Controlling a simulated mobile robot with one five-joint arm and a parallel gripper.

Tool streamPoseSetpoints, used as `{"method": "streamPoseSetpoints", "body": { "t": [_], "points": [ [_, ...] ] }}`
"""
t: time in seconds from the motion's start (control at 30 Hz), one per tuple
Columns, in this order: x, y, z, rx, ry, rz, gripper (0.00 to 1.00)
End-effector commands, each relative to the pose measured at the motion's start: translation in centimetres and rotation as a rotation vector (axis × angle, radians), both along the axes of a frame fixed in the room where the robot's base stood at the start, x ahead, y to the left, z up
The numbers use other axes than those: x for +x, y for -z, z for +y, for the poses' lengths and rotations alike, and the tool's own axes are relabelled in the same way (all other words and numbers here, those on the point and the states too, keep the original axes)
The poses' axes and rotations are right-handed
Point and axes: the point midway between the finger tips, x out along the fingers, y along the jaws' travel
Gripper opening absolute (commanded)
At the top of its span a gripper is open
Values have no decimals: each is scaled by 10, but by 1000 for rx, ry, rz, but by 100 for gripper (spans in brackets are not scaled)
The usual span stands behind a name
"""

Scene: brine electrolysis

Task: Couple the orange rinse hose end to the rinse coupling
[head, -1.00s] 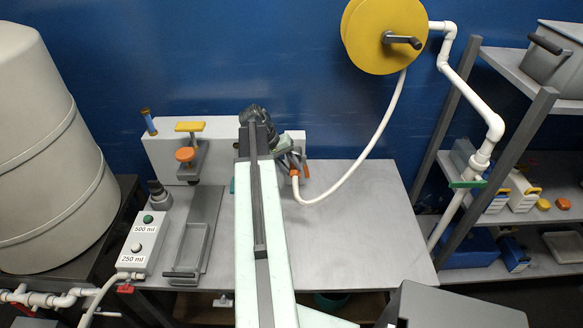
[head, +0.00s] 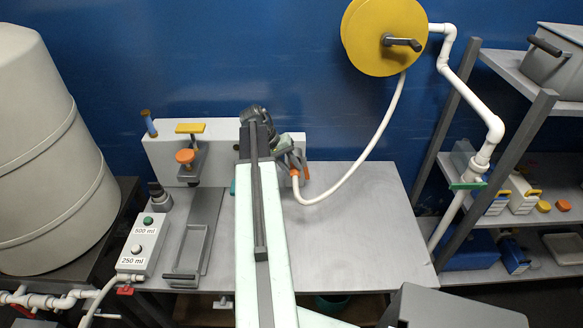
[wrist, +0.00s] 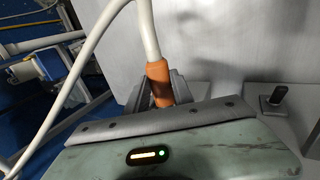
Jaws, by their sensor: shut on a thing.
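The orange rinse hose end (head: 294,170) is on the white hose (head: 362,152) that hangs from the yellow reel. My gripper (head: 294,161) is shut on this hose end in front of the white panel at the back of the bench. In the wrist view the orange hose end (wrist: 159,82) sits between the dark jaws of my gripper (wrist: 158,98), with the white hose rising from it. My arm covers part of the panel in the head view. I cannot make out the rinse coupling, nor tell whether the hose end touches it.
The white panel (head: 222,140) carries a yellow-handled clamp (head: 190,128) with an orange knob. A button box (head: 143,244) and a grey tray (head: 189,250) are on the left of the bench. The bench top (head: 375,215) is clear on the right. The yellow reel (head: 380,37) is above.

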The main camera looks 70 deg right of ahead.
Motion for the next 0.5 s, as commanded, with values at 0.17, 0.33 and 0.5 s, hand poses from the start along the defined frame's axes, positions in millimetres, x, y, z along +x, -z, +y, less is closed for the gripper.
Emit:
{"method": "streamPoseSetpoints", "body": {
  "t": [0.17,0.33,0.5],
  "points": [
    [0,0,-2,-4,-1,1,37],
    [0,0,-1,-3,-1,0,54],
    [0,0,-1,-2,0,0,54]
  ]
}}
